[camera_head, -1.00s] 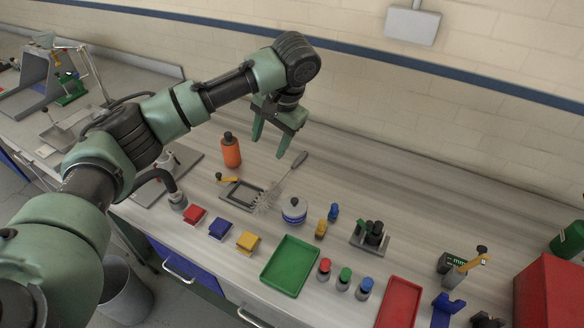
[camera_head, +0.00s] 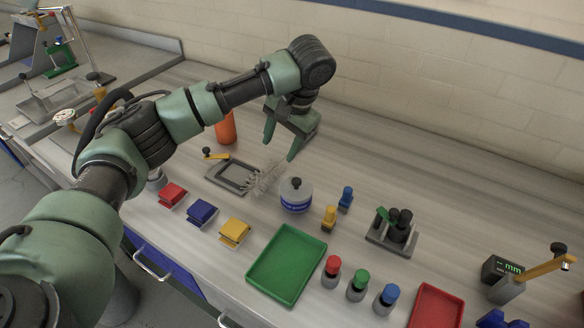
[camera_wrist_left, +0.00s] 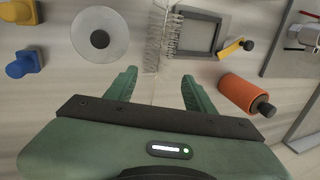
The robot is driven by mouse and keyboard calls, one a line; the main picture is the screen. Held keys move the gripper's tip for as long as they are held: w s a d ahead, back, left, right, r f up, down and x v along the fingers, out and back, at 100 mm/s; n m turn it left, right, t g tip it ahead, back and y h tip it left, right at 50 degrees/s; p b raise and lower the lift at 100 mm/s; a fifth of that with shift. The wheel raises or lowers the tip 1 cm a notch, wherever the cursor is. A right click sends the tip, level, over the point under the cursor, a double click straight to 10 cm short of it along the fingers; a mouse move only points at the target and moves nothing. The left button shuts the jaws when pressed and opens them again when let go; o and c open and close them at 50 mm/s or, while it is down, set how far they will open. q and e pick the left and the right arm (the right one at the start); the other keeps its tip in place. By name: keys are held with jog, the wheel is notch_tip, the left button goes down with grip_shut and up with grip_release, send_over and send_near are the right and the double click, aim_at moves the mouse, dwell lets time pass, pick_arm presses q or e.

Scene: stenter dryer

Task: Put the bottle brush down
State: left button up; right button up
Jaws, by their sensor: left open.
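The bottle brush (camera_head: 265,178) lies on the grey bench top. My left gripper (camera_head: 280,148) is open, fingers pointing down at the handle end. In the left wrist view the bristles (camera_wrist_left: 163,42) are beyond the fingertips of the open gripper (camera_wrist_left: 158,76). A thin, faint handle line seems to run back between the fingers; I cannot tell if they touch it. My right gripper is not in view.
A green tray (camera_head: 287,265) is nearer the front edge. The bench towards the back wall on the right is clear.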

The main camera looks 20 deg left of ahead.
aim_at(273, 164)
pick_arm(q)
jog(key=x, duration=0.4)
jog(key=p+x, duration=0.1)
jog(key=x, duration=0.4)
jog(key=shift+s+d, duration=0.15)
jog(key=shift+s, duration=0.15)
jog(key=c, duration=1.2)
jog(key=shift+o, duration=0.2)
